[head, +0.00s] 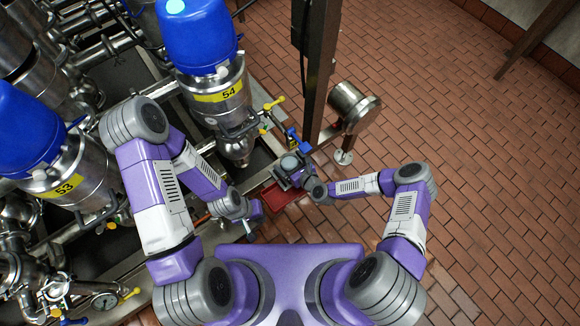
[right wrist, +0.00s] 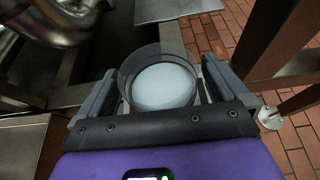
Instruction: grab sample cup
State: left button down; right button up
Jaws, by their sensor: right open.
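The sample cup (right wrist: 160,84) looks like a round, clear-walled cup with a pale disc inside. In the right wrist view it sits between the two fingers of my right gripper (right wrist: 158,92), with a narrow gap showing at each side. In the head view the cup (head: 289,163) shows small and pale at my right gripper (head: 287,172), which is open around it. What supports the cup from below is hidden. My left gripper (head: 250,217) is lower and to the left, apart from the cup; its fingers are too small to read.
A red tray (head: 280,197) lies below my right gripper. A blue handle (head: 299,141) and a dark upright post (head: 322,70) are close behind the cup. Valve 54 (head: 218,95) and valve 53 (head: 70,182) stand to the left. Open brick floor (head: 480,150) lies to the right.

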jog(key=shift+r, duration=0.1)
jog(key=c, duration=1.3)
